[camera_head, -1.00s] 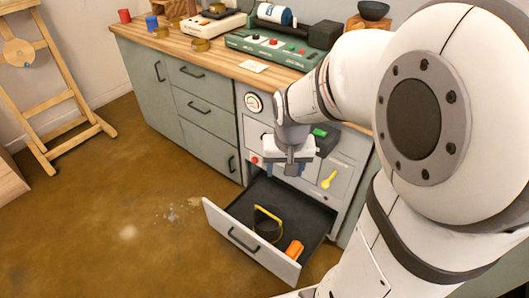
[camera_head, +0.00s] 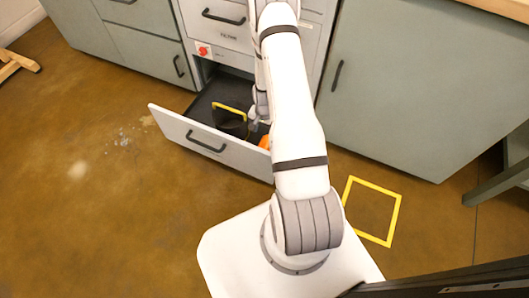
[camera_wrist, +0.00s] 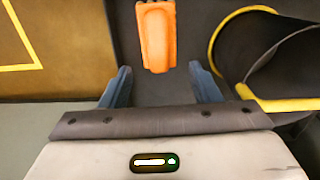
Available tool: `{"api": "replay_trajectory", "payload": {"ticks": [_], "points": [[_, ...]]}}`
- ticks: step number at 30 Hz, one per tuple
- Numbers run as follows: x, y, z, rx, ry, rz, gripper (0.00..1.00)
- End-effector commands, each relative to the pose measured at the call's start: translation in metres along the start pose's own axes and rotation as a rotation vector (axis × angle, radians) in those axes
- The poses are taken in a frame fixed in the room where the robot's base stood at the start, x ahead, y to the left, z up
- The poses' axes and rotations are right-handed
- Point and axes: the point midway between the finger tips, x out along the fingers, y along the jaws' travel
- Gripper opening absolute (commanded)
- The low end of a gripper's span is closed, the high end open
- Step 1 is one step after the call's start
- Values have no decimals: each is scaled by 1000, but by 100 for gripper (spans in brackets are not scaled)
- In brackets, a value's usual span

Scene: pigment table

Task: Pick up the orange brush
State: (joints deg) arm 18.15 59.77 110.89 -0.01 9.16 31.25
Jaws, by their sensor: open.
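The orange brush (camera_wrist: 156,38) lies in the open drawer (camera_head: 235,155). In the head view only a small orange part of the brush (camera_head: 264,142) shows beside my arm. My gripper (camera_wrist: 162,82) is open and empty, with one blue finger on each side of the brush's line. The brush is not between the fingers in the picture.
A black container with a yellow rim or handle (camera_head: 229,109) is in the drawer, close to the right finger in the wrist view. Grey cabinets (camera_head: 425,90) stand behind and beside the drawer. A yellow square outline (camera_head: 396,215) marks the floor at right.

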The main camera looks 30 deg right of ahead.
Motion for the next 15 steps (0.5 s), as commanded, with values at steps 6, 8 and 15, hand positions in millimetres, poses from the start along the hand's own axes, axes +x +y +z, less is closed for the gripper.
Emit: {"api": "replay_trajectory", "payload": {"ticks": [6,8,15], "points": [[32,3,1,15,-4,2,56],[39,4,2,15,-4,3,56],[63,3,4,13,-3,2,56]]}}
